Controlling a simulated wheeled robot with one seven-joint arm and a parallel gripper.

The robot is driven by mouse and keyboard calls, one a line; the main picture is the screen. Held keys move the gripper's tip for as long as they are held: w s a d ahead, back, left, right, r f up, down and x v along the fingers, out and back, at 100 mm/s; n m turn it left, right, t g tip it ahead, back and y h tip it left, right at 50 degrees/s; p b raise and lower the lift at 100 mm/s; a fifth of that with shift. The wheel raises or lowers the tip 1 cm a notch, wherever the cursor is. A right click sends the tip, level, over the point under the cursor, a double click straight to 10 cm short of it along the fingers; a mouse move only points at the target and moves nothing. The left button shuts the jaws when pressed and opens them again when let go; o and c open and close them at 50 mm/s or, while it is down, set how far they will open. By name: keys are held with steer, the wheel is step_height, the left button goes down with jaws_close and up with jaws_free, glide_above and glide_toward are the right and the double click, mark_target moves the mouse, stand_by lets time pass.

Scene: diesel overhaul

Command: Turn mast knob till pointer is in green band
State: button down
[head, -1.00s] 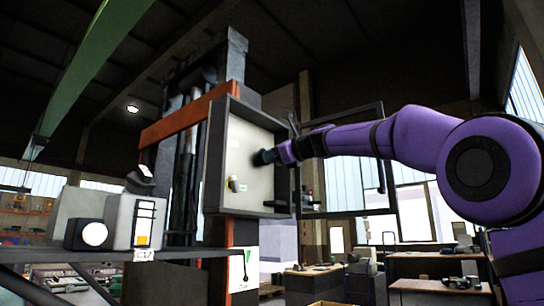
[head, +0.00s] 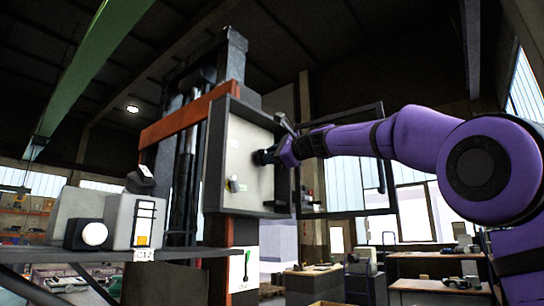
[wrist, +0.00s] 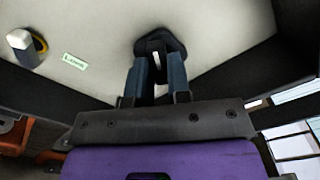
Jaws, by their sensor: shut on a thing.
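My gripper (wrist: 155,82) is shut on a black knob (wrist: 172,44) on the pale back panel of the open cabinet on the mast. A white mark shows on the knob between my fingers. In the head view my gripper (head: 270,157) reaches into the cabinet from the right and hides most of the knob (head: 257,158). A white gauge plate (head: 236,281) with a green mark is on the post below the cabinet. Its pointer is too small for me to read against the band.
A grey switch with a yellow ring (wrist: 23,46) and a small green label (wrist: 75,61) are on the same panel, left of the knob. The cabinet's dark side walls and open door (head: 393,185) stand close around my gripper. Workbenches (head: 428,265) stand behind.

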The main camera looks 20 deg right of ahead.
steer(key=n, duration=0.4)
steer(key=shift+n, duration=0.4)
steer(key=shift+n, duration=1.1)
steer(key=c, duration=0.9)
jaws_free()
steer(key=shift+c, duration=0.2)
steer(key=shift+s, duration=0.1)
steer(key=v, duration=0.3)
steer(key=shift+s+d, duration=0.2)
steer(key=shift+s, duration=0.05)
